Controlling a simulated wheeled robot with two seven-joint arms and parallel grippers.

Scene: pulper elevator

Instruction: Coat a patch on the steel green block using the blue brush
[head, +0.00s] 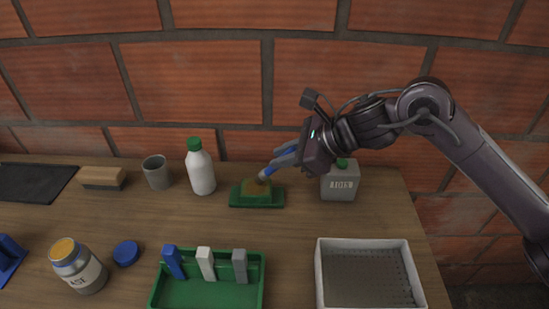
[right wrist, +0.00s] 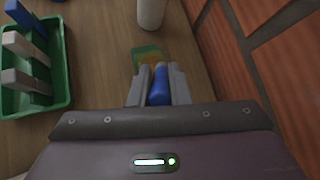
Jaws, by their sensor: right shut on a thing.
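The steel green block (head: 257,203) sits on the table near the wall, with a yellowish-brown patch (head: 256,188) on its top. My right gripper (head: 277,167) is shut on the blue brush (head: 268,173), which slants down to the left. The brush tip is at the patch and seems to touch it. In the right wrist view the blue brush handle (right wrist: 159,87) lies between the two fingers, and the green block (right wrist: 148,53) is just beyond them; the bristles are hidden there. My left gripper is not in view.
An open jar (head: 82,274) with orange contents stands at front left beside its blue lid (head: 126,253). A green rack (head: 207,294) and a white-rimmed tray (head: 320,270) are in front. A white bottle (head: 201,173) and a grey can (head: 340,185) flank the block.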

